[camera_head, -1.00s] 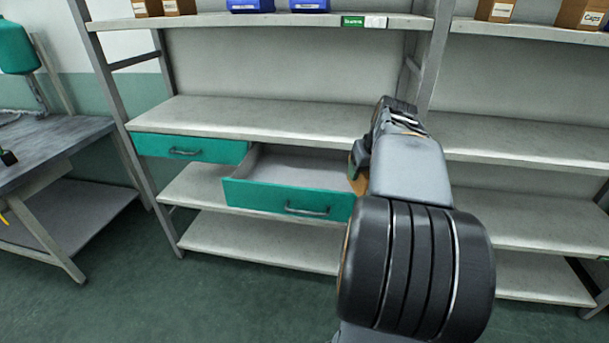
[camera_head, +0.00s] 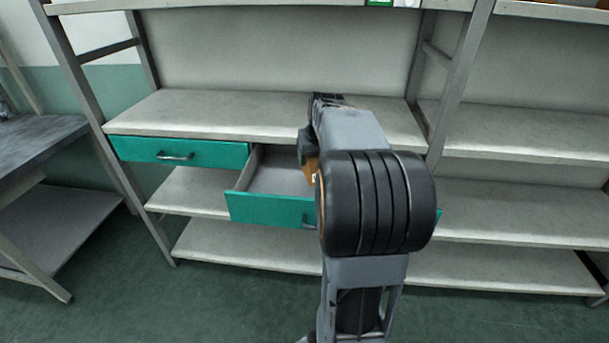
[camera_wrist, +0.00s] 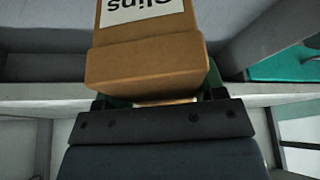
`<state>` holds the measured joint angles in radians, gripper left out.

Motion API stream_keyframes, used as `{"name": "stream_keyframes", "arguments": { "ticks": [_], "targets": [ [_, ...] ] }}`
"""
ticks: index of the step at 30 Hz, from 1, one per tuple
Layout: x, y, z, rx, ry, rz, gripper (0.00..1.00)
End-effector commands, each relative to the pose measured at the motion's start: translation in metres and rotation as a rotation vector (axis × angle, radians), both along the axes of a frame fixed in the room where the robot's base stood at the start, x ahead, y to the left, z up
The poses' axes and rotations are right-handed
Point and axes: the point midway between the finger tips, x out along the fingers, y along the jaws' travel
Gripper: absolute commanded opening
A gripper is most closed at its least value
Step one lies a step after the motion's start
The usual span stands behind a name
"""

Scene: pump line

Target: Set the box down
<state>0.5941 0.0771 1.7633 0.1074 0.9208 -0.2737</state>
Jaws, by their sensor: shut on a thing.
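A brown cardboard box (camera_wrist: 145,65) with a white label that reads "Clips" upside down fills the upper middle of the wrist view. My gripper (camera_wrist: 160,99) is shut on it. In the head view a small part of the box (camera_head: 311,171) shows below my gripper (camera_head: 308,150), beside my arm. There it overlaps the right part of the open teal drawer (camera_head: 262,208). I cannot tell how high it is above the drawer floor. My arm hides much of the box and the drawer's right side.
A shut teal drawer (camera_head: 210,153) is left of the open one. The shelf board (camera_head: 215,115) above the drawers is bare. Lower shelves (camera_head: 235,250) look empty. Rack posts (camera_head: 459,85) stand at the right, and a grey workbench (camera_head: 45,150) at the left.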

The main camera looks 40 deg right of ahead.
Motion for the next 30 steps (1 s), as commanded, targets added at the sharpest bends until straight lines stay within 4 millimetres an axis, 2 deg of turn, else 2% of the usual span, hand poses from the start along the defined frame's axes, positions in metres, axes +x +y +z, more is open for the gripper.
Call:
{"name": "stream_keyframes", "arguments": {
  "ticks": [1,6,14,18,24,30],
  "targets": [
    [0.006,0.003,-0.01,0.0,0.001,0.003,0.34],
    [0.02,0.007,-0.027,-0.002,0.0,0.001,0.34],
    [0.026,0.009,-0.035,-0.002,-0.001,-0.003,0.34],
    [0.033,0.013,-0.048,0.0,0.001,-0.001,0.34],
    [0.032,0.012,-0.072,-0.001,-0.001,-0.003,0.34],
    [0.032,0.012,-0.072,-0.002,-0.001,-0.003,0.34]
  ]
}}
